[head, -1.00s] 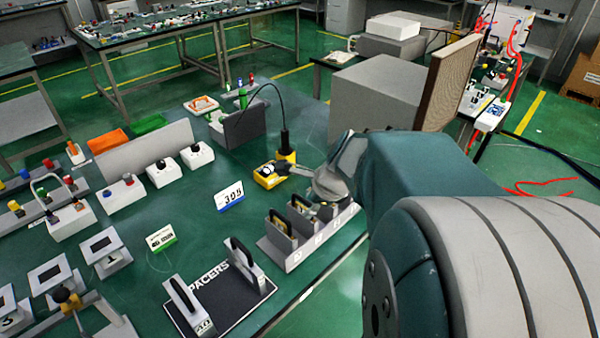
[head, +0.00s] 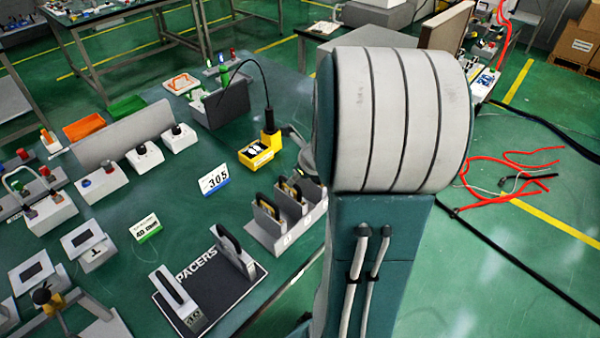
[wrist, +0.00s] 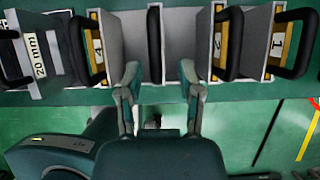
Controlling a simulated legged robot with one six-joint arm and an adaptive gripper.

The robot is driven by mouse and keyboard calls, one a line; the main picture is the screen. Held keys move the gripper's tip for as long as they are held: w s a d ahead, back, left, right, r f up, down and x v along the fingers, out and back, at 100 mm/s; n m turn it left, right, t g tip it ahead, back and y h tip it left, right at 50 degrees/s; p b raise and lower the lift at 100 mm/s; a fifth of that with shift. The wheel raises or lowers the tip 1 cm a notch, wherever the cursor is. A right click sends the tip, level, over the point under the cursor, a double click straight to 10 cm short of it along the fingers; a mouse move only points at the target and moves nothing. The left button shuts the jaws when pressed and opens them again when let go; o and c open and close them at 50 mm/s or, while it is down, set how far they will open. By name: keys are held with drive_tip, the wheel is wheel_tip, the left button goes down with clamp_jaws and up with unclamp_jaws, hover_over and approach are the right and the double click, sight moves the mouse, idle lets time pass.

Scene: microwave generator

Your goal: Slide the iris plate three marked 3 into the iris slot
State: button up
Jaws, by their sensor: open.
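In the wrist view, a row of upright plates with black handles stands along the top. One plate (wrist: 98,40) has a yellow label that seems to read 4; others show yellow labels 2 (wrist: 218,42) and 1 (wrist: 277,45). Between 4 and 2, a plate's black handle (wrist: 154,45) is seen edge-on; its number is hidden, and its place in the row fits plate three. My gripper (wrist: 161,92) is open and empty, its fingers either side of that handle's line. The head view shows the plate rack (head: 268,237), partly hidden by my arm. I cannot pick out the iris slot.
A black SPACERS mat (head: 225,283) with two handled spacers lies left of the rack. A 20 mm spacer (wrist: 38,55) shows in the wrist view. A yellow box (head: 256,153), a 305 card (head: 213,179) and switch boxes (head: 145,156) stand farther back on the green table.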

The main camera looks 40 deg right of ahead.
drive_tip(key=shift+a+x, duration=0.2)
drive_tip(key=shift+x, duration=0.7)
drive_tip(key=shift+a+x, duration=0.2)
drive_tip(key=shift+x, duration=0.7)
drive_tip(key=shift+w+d+f, duration=0.25)
drive_tip(key=shift+w+f, duration=0.05)
drive_tip(key=shift+f, duration=0.2)
drive_tip(key=shift+a, duration=0.1)
clamp_jaws()
drive_tip(key=shift+r, duration=0.2)
